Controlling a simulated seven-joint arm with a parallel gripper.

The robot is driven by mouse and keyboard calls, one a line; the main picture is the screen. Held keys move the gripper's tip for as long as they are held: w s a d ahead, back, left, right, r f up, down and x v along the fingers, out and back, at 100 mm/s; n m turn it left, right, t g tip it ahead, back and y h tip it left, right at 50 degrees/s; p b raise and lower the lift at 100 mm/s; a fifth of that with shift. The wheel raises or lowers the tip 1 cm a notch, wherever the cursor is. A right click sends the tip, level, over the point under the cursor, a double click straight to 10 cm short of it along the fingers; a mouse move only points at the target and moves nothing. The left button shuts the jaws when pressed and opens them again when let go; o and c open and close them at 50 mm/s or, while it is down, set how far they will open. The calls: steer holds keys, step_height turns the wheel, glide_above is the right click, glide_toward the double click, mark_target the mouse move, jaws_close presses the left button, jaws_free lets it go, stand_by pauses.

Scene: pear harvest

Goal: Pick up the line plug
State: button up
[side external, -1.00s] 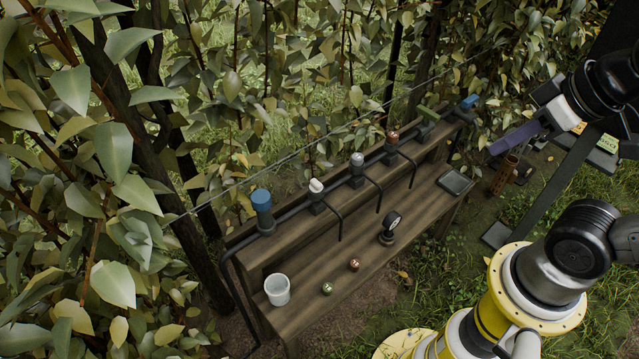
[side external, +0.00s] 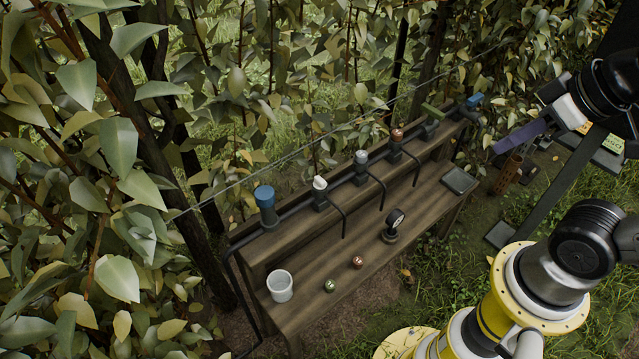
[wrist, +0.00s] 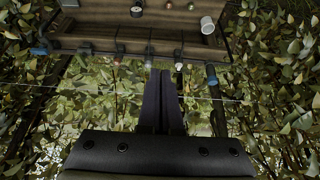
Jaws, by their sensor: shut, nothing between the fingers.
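No part is labelled as the line plug, and I cannot tell for certain which one it is. A dark pipe along the raised back of the wooden bench carries several fittings: a large blue cap (side external: 265,200) at the near left end, a white-topped fitting (side external: 320,188), a pale grey-blue one (side external: 361,163), a red-brown one (side external: 396,140), a green handle (side external: 431,112) and a blue piece (side external: 474,101) at the far end. My gripper (side external: 496,150) has long purple fingers, held in the air right of the bench's far end, clear of everything. In the wrist view its fingers (wrist: 160,72) lie together, empty.
The bench (side external: 330,312) holds a white cup (side external: 280,286), a green ball (side external: 329,286), a red ball (side external: 357,262), a round gauge (side external: 393,225) and a dark tray (side external: 460,180). Dense foliage and a thin wire stand behind. Open air lies above the bench's front.

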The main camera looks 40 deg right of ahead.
steer(key=o, duration=1.1)
